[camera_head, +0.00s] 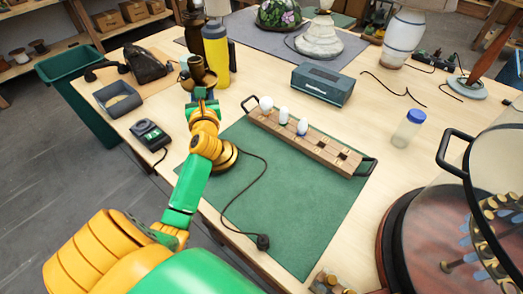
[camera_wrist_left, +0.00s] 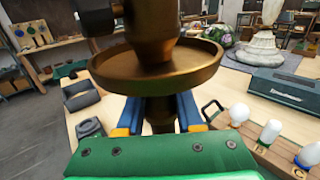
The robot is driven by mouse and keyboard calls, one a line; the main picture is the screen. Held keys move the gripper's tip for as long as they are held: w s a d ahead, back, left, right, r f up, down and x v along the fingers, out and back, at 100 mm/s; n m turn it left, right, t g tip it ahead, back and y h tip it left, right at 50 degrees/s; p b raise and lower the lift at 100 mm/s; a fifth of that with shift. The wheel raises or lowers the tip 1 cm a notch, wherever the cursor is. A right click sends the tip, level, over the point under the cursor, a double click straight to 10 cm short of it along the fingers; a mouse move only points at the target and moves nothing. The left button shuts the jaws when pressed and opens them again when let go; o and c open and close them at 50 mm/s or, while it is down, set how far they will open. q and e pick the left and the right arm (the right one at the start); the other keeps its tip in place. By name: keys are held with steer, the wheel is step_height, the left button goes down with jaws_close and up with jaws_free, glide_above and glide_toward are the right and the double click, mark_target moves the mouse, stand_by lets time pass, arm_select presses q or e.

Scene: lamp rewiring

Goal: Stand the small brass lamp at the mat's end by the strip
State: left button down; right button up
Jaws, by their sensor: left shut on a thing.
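The small brass lamp (camera_head: 229,157) is upright, its round base at the left edge of the green mat (camera_head: 290,215), near the far end. I cannot tell if the base touches the mat. My left gripper (camera_head: 203,92) is shut on the lamp's stem, below its brown upper part. In the left wrist view the fingers (camera_wrist_left: 158,115) close around the stem under a wide brass dish (camera_wrist_left: 157,72). My arm hides much of the stem. The lamp's dark cord runs over the mat to a plug (camera_head: 262,242). The wooden strip (camera_head: 325,152), with several white bulbs, lies across the mat's far end.
A yellow flask (camera_head: 216,58) stands just behind the gripper. A grey-green box (camera_head: 322,86) is beyond the strip. A black meter (camera_head: 150,135) lies left of the lamp. A blue-capped jar (camera_head: 408,130) stands to the right. The mat's middle and near part are clear except the cord.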

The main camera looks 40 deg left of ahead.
steer(key=shift+f+b, duration=0.45)
steer(key=shift+f, duration=0.05)
stand_by(0.3)
